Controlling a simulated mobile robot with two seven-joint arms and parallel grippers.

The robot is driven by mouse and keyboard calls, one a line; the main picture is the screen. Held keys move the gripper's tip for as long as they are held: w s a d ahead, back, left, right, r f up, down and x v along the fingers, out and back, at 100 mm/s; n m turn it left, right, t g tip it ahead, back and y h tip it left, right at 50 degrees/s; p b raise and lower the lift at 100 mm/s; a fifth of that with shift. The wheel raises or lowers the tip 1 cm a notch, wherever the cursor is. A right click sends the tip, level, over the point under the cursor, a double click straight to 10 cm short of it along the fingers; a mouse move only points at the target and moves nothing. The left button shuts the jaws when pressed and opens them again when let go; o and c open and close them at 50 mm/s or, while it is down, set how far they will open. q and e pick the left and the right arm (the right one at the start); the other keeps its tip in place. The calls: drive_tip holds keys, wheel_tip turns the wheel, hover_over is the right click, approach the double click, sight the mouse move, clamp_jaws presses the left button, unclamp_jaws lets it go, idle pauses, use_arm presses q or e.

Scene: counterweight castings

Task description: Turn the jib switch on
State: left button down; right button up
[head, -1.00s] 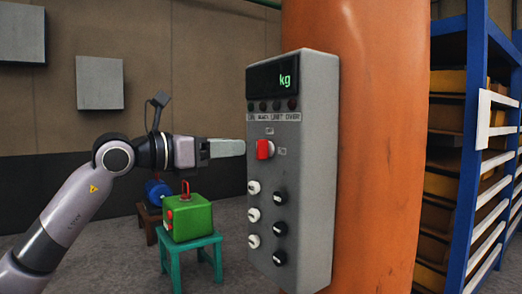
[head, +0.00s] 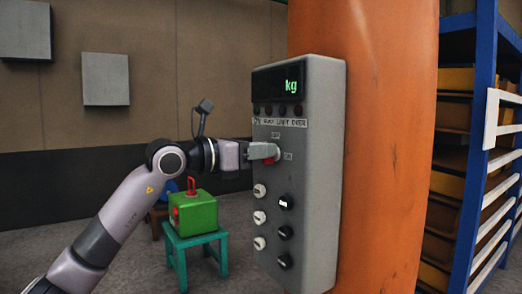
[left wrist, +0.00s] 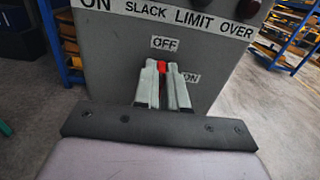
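The jib switch (head: 268,161) is a red knob on the upper part of a grey control box (head: 300,205). Its OFF label is above it and its ON label to its right. My left gripper (head: 268,152) is at the knob and covers most of it in the head view. In the left wrist view, the two pale fingers (left wrist: 163,66) stand close together with the red knob (left wrist: 161,66) between their tips. They look closed on it. The knob's exact angle is mostly hidden. My right gripper is in neither view.
The box is fixed to an orange column (head: 390,150). Several black and white knobs sit below the switch. A green box (head: 194,213) stands on a teal stool (head: 192,240) behind my left arm. A blue shelf rack (head: 475,150) is at the right.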

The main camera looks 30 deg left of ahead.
use_arm(q)
drive_tip(key=shift+m, duration=0.3)
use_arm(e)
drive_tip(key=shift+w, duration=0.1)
use_arm(q)
drive_tip(key=shift+s+d+f+m+b, duration=0.15)
drive_tip(key=shift+f+m+b, duration=0.1)
drive_tip(key=shift+m, duration=2.65)
drive_tip(key=shift+d+f+m+b, duration=0.15)
drive_tip(key=shift+m+b, duration=0.15)
drive_tip(key=shift+m, duration=2.6)
drive_tip(key=shift+s+d+f+m+b, duration=0.15)
drive_tip(key=shift+m+b, duration=0.1)
drive_tip(key=shift+m, duration=2.65)
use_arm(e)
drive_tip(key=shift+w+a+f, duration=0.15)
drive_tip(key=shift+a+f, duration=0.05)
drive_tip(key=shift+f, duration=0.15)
use_arm(q)
drive_tip(key=shift+w, duration=0.1)
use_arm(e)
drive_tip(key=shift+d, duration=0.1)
use_arm(q)
drive_tip(key=c, duration=1.2)
unclamp_jaws()
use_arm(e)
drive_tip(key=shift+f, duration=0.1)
